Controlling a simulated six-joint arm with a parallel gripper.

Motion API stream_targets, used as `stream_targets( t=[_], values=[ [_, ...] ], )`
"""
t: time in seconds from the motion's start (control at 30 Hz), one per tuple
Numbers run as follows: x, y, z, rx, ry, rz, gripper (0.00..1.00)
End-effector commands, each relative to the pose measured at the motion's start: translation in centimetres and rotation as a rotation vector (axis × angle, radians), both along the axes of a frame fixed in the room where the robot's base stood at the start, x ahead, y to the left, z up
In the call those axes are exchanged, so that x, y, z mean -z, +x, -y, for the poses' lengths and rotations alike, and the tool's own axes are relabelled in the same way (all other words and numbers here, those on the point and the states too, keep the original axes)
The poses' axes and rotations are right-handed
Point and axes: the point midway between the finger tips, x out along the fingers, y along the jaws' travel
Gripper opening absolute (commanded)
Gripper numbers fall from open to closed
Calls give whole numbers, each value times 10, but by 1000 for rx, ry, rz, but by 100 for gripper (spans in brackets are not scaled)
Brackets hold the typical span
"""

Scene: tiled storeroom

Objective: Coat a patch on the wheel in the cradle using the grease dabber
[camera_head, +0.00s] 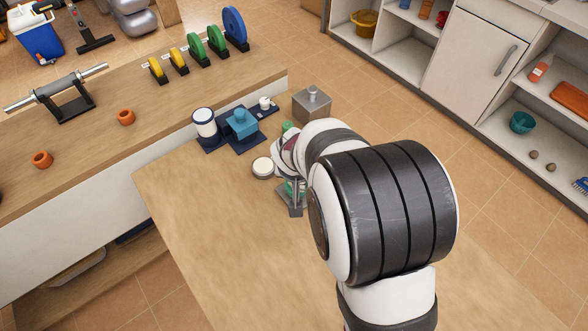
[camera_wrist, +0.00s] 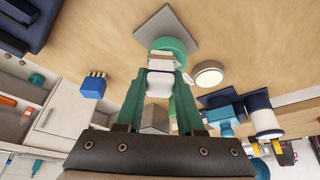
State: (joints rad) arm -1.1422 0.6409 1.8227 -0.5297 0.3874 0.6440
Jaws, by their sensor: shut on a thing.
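My gripper (camera_wrist: 160,88) is shut on a pale block-like tool, apparently the grease dabber (camera_wrist: 159,82), between its green fingers. In the wrist view the dabber's far end is at a round green wheel (camera_wrist: 176,45); I cannot tell whether they touch. The wheel sits at a grey plate, apparently the cradle's base (camera_wrist: 150,22). In the head view the grey cradle (camera_head: 296,211) stands on the near table with a bit of green wheel (camera_head: 290,189) showing. My arm hides the dabber and most of the gripper there.
A round pale-topped tin (camera_head: 263,167) stands left of the cradle. A dark blue tray (camera_head: 215,145) with a white cylinder and blue block lies behind it, near a grey knobbed box (camera_head: 311,104). The table's near left is clear. A wooden bench (camera_head: 150,120) carries upright discs.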

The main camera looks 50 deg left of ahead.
Motion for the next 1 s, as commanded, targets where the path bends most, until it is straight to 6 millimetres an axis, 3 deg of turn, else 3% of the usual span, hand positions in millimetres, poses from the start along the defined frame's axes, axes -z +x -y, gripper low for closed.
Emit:
stream_targets(
  t=[0.13,0.2,0.8,1.0],
  values=[
    [-4,1,7,1,0,1,0],
    [-23,0,6,2,5,-1,0],
    [-75,0,6,0,2,-2,0],
    [-83,-1,7,-1,1,-3,0]
  ],
)
